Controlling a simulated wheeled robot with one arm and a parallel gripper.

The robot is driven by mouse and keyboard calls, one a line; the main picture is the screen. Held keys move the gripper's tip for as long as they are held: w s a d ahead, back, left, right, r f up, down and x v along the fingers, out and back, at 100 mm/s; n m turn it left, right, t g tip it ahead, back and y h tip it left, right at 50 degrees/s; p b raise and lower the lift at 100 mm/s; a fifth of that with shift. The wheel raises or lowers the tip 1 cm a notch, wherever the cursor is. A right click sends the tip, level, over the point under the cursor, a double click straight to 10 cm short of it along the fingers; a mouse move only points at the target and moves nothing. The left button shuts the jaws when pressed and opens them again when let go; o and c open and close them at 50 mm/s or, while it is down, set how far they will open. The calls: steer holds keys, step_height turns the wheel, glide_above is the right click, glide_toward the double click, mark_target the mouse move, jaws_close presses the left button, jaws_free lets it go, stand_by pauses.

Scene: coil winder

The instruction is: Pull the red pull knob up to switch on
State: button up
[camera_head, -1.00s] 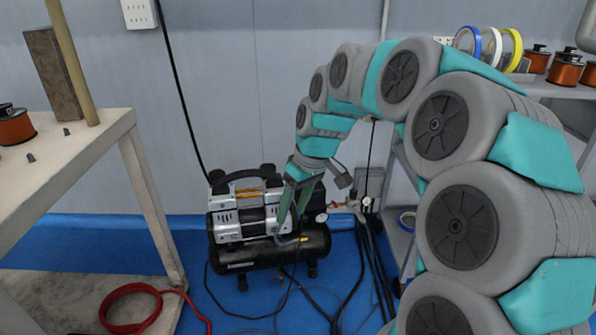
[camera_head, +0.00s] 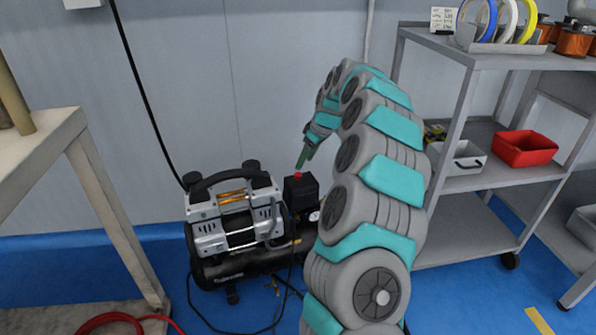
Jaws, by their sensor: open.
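The red pull knob (camera_head: 298,175) shows as a small red spot on top of a black switch box (camera_head: 300,193). The box stands at the right end of the air compressor (camera_head: 235,215), which sits on the blue floor. My gripper (camera_head: 302,163) points down and left, with its greenish fingers just above the knob. The fingers are open. The view does not show clearly whether they touch the knob or reach around it. My arm hides the right end of the compressor's tank.
A grey shelf cart (camera_head: 480,185) with a red bin (camera_head: 525,148) and a white bin (camera_head: 458,158) stands right of my arm. A pale table (camera_head: 60,150) is at the left. The wall is close behind the compressor.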

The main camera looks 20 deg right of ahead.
mark_target(298, 174)
steer(key=x, duration=0.6)
steer(key=shift+w+f, duration=0.1)
steer(key=shift+f, duration=0.05)
jaws_close()
stand_by(1.2)
